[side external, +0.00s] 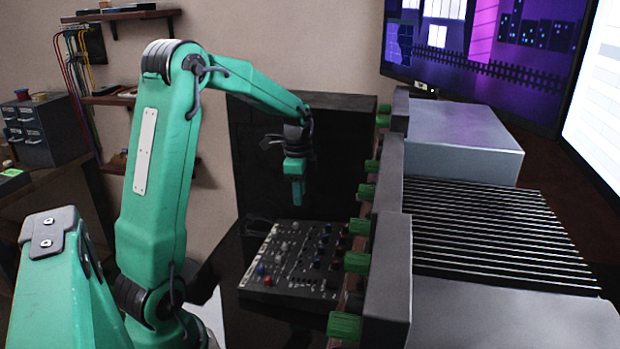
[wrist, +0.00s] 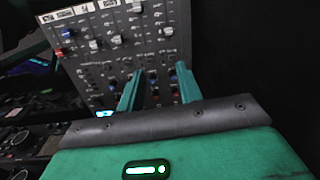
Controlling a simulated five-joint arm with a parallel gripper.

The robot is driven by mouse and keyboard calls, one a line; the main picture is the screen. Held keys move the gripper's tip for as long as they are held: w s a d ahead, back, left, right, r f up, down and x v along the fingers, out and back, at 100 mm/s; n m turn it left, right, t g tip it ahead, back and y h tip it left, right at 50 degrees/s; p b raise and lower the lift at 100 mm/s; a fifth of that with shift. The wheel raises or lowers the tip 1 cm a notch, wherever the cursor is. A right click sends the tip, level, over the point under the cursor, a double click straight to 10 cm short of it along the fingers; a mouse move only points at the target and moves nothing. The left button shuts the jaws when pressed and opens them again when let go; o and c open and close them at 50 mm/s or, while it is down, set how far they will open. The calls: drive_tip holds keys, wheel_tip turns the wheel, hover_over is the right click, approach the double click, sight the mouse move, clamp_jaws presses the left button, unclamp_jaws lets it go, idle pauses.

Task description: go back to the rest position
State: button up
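My gripper (side external: 297,192) hangs in the air above the knob panel (side external: 287,254) in the side external view, pointing down. In the wrist view my gripper (wrist: 158,72) shows two green fingers spread apart, with nothing between them. The knob panel (wrist: 110,55) lies beyond the fingertips there, with white, blue and red knobs. The fingers look clear of the panel in the side external view. My green arm reaches in from the left, its upper part raised and bent over.
A grey rack with a row of green knobs (side external: 356,262) stands right of the panel. Behind it are a ribbed black unit (side external: 490,230), a grey box (side external: 455,145) and monitors (side external: 480,45). A dark upright panel (side external: 345,150) stands behind my gripper.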

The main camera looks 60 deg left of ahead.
drive_tip(key=s+d+r+n+t, duration=0.1)
drive_tip(key=s+d+r+n, duration=0.2)
drive_tip(key=d, duration=0.4)
drive_tip(key=s+d+r+n+t, duration=0.1)
drive_tip(key=s+d+r, duration=0.2)
drive_tip(key=d+r, duration=0.3)
drive_tip(key=s+d+n+t, duration=0.3)
drive_tip(key=s+d+n, duration=0.1)
drive_tip(key=s+d, duration=0.4)
drive_tip(key=shift+s+d+r, duration=0.15)
drive_tip(key=shift+s+d, duration=0.15)
drive_tip(key=shift+s, duration=0.8)
